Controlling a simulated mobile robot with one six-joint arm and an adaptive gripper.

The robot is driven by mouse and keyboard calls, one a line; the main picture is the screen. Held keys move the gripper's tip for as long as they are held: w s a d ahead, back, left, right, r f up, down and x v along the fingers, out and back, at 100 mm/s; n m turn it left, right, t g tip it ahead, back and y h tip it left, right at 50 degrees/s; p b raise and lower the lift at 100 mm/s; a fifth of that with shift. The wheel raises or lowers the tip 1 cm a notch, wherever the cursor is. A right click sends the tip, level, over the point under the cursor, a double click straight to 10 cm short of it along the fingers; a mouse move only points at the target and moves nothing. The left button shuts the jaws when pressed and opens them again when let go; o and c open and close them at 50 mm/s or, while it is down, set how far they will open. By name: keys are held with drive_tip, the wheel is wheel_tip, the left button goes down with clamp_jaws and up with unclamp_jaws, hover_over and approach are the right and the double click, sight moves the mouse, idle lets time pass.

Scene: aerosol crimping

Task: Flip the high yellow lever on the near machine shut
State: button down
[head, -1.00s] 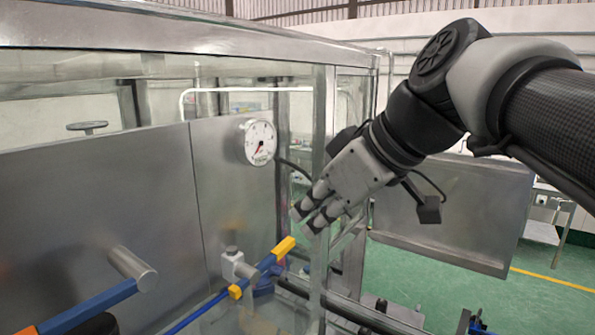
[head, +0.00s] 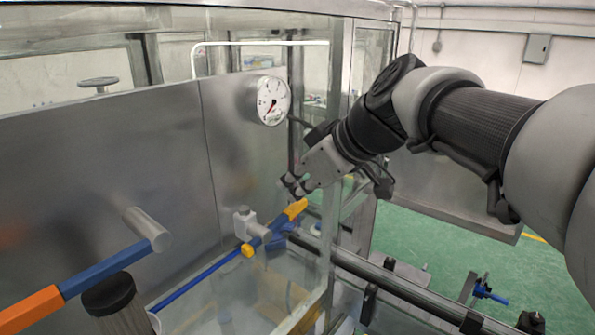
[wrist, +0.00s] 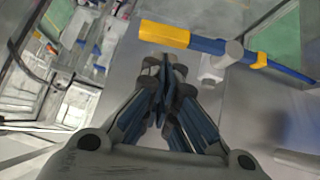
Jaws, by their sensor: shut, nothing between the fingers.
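The lever has a yellow tip (head: 294,210) and a blue bar that slopes down to the left, past a white and grey valve body (head: 246,224). In the wrist view the yellow tip (wrist: 164,34) is at the top, with the blue bar running right past the grey valve. My gripper (head: 292,187) is shut and empty, just above the yellow tip in the head view. In the wrist view its closed fingers (wrist: 165,70) point toward the lever, a little below the yellow part. I cannot tell whether they touch.
A round pressure gauge (head: 272,101) sits on the metal panel behind. A blue and orange bar (head: 107,269) with a grey peg (head: 148,230) is at the left. A clear guard panel and frame post (head: 331,150) stand close to my gripper. A black rail (head: 400,285) runs at the lower right.

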drive_tip(key=shift+f, duration=0.5)
drive_tip(key=shift+d, duration=0.1)
